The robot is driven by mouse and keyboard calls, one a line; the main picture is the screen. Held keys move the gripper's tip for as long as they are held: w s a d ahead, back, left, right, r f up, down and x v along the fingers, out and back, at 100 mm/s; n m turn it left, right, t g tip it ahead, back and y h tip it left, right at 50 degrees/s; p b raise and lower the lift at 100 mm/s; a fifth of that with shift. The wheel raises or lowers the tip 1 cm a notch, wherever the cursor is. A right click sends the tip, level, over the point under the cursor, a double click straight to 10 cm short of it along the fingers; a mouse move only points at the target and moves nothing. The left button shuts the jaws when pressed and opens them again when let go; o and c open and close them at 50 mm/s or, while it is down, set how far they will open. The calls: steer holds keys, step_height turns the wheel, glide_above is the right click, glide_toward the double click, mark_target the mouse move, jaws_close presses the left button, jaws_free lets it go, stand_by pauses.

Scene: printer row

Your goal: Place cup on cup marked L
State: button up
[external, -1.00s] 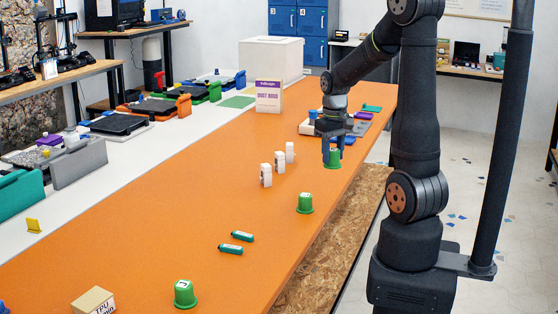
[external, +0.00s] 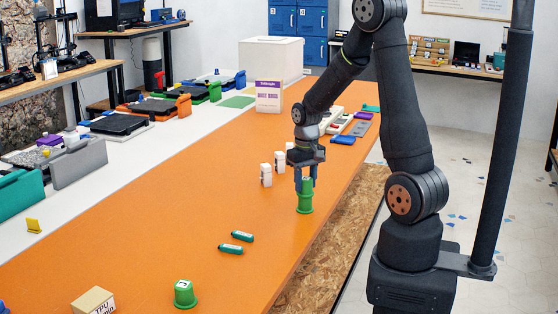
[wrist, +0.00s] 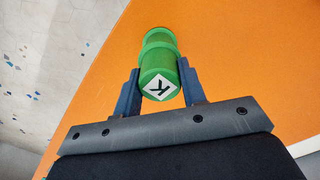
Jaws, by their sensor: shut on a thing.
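My gripper (external: 305,178) is shut on a green cup (external: 307,186), upside down. In the wrist view the fingers (wrist: 162,90) press its sides, and its white label (wrist: 160,87) reads K. A second green cup (external: 305,206) stands inverted on the table directly below, and part of it shows past the held cup in the wrist view (wrist: 158,36). The two cups look lined up and overlap in view; whether they touch I cannot tell. The lower cup's letter is hidden. A third green cup (external: 185,294) stands inverted at the front, its mark too small to read surely.
Blue and grey items lie behind my gripper. The table's right edge is close to the cups.

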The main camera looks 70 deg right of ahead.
mark_target(306, 178)
steer(key=shift+f, duration=0.1)
steer(key=o, duration=0.9)
steer(key=shift+o, duration=0.2)
step_height(306, 178, up, 12)
step_height(306, 178, down, 12)
steer(key=shift+r, duration=1.6)
